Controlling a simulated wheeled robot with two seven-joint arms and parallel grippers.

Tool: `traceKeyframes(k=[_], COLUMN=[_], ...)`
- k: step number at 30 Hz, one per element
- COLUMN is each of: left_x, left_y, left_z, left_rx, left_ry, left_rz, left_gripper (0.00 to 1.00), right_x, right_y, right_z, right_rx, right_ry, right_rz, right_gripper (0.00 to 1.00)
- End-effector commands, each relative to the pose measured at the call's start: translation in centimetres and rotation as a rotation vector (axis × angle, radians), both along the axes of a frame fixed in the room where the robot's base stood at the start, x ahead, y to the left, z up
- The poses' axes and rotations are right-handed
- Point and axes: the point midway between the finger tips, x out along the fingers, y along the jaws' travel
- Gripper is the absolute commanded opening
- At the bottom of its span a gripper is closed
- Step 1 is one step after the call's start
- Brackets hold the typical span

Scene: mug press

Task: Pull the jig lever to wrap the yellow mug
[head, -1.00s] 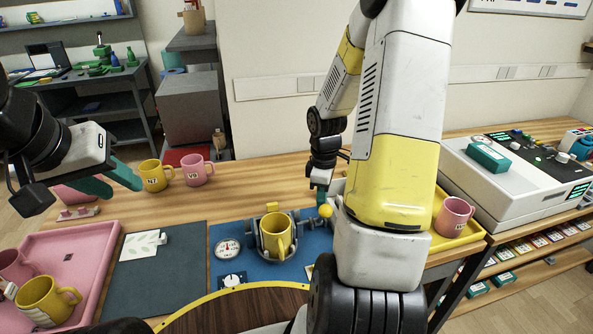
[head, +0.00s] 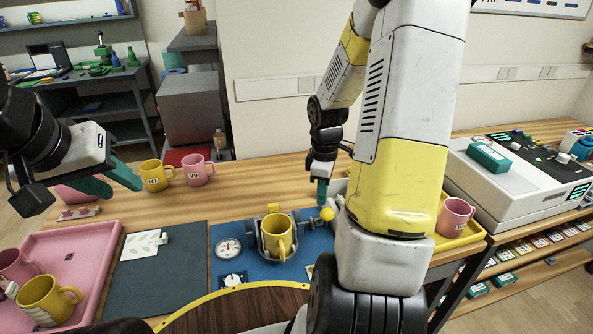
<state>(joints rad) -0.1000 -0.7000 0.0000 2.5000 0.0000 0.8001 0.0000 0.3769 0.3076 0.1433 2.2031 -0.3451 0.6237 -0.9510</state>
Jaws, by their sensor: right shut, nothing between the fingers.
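The yellow mug (head: 275,240) stands upright in the grey jig (head: 258,236) on the blue mat, its handle towards me. The jig lever ends in a yellow ball knob (head: 326,214) on the jig's right side. My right gripper (head: 322,198) points down just behind and left of the knob, its teal fingers close together and holding nothing. From this view I cannot tell whether they touch the knob or lever. My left gripper (head: 112,182) hangs at the left, teal fingers spread apart, empty, above the left part of the table.
A pink tray (head: 88,238) with mugs lies at the left, beside a dark mat (head: 160,275). A yellow mug (head: 153,175) and a pink mug (head: 196,170) stand behind. A yellow tray (head: 470,238) and white machine (head: 515,185) are at the right.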

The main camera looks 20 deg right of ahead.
Motion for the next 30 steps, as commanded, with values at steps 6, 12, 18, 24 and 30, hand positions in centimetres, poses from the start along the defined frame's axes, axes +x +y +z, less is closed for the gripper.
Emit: traceKeyframes(k=[6,12,18,24,30], left_x=[0.0,0.0,0.0,0.0,0.0], left_y=[0.0,0.0,0.0,0.0,0.0], left_z=[0.0,0.0,0.0,0.0,0.0], left_rx=[0.0,0.0,0.0,0.0,0.0], left_ry=[0.0,0.0,0.0,0.0,0.0], left_rz=[0.0,0.0,0.0,0.0,0.0], left_gripper=[0.36,0.36,0.36,0.36,0.36], right_x=[0.3,0.6,0.8,0.8,0.8], right_y=[0.0,0.0,0.0,0.0,0.0], right_z=[1.8,3.4,4.6,4.7,4.7], right_rx=[-0.001,0.0,0.0,0.0,0.0], right_ry=[-0.001,-0.002,-0.002,0.0,0.0], right_rz=[-0.001,-0.001,-0.001,0.0,0.0], right_gripper=[0.0,0.0,0.0,0.0,0.0])
